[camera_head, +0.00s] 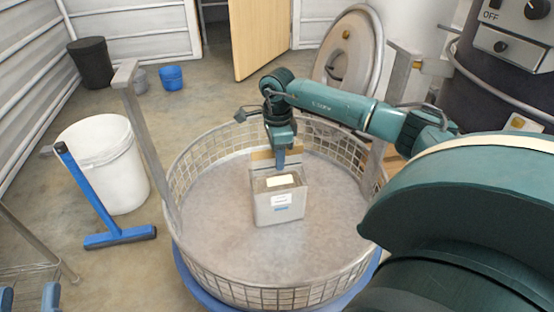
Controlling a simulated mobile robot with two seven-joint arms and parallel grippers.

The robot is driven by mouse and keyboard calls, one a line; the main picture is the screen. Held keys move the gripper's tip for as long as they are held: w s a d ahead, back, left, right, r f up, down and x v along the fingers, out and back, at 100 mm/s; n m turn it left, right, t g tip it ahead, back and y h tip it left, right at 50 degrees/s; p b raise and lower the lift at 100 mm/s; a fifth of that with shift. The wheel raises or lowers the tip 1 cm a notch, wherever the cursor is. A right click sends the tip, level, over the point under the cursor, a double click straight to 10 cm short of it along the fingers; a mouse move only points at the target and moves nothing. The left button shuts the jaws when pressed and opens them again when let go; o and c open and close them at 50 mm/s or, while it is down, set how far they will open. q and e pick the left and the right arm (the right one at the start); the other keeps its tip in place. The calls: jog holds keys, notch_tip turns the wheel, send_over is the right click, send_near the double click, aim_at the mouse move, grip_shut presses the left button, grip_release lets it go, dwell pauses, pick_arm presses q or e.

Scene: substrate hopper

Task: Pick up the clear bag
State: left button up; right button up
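The clear bag (278,208) looks like a greyish upright block with a pale label on its front and a cream patch on top. It stands on the floor of a round wire-mesh basket (262,297). My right arm reaches in from the right. Its gripper (280,166) points down at the bag's top rear edge, with a blue finger at or very near it. Only one finger shows clearly, so I cannot tell whether it grips. Two blue fingertips of my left gripper (28,298) show apart at the lower left corner, with nothing visible between them.
A tan strip (262,155) shows behind the bag. Upright metal posts (143,140) flank the basket. A white bucket (112,175) and blue squeegee (92,205) stand left. A round metal lid (349,55) and dark control machine (505,60) are right. The basket floor's left side is clear.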

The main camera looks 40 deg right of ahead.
jog(key=shift+f, duration=0.1)
grip_shut()
dwell(0.3)
jog(key=shift+w+r, duration=0.1)
jog(key=shift+r, duration=0.15)
